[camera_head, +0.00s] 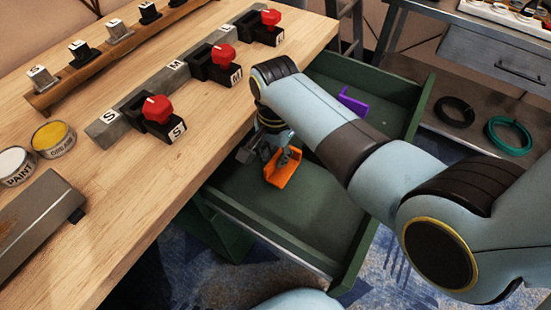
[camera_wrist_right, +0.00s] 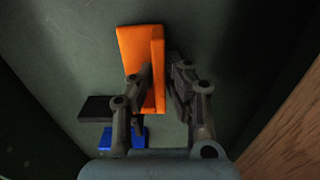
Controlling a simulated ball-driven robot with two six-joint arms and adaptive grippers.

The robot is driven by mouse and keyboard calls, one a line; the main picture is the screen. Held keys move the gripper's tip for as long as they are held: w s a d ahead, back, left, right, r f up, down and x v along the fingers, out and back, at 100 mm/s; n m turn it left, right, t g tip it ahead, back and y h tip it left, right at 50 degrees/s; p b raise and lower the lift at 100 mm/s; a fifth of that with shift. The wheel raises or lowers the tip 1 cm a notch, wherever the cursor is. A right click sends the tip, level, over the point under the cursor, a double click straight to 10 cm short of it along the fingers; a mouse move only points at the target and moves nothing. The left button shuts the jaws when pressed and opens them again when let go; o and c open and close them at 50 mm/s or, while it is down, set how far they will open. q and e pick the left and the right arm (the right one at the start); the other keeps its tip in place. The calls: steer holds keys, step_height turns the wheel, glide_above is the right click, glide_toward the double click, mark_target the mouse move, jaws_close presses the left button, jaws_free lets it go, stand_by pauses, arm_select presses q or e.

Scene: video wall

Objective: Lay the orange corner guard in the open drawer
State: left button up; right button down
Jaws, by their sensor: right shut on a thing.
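The green drawer (camera_head: 318,215) is pulled out beside the wooden workbench. The orange corner guard (camera_head: 284,171) is inside the drawer's outline, near its bench side; I cannot tell whether it touches the drawer floor. My right gripper (camera_head: 283,154) reaches down over it and is shut on it. In the right wrist view the orange guard (camera_wrist_right: 137,52) shows as an angled piece, with one upright flange between the fingers of my right gripper (camera_wrist_right: 160,75). My left gripper is not in view.
A purple angled piece (camera_head: 353,101) lies at the drawer's far end. A blue and a dark piece (camera_wrist_right: 97,108) show below the guard in the wrist view. Red-knobbed clamps (camera_head: 158,110) and paint cans (camera_head: 15,165) stand on the workbench (camera_head: 100,200). The drawer's near right floor is clear.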

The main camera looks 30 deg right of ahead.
mark_target(276, 156)
steer(key=shift+f, duration=0.45)
steer(key=shift+f, duration=0.1)
steer(key=c, duration=1.4)
jaws_free()
steer(key=shift+o, duration=0.2)
step_height(276, 156, up, 12)
steer(key=p, duration=0.3)
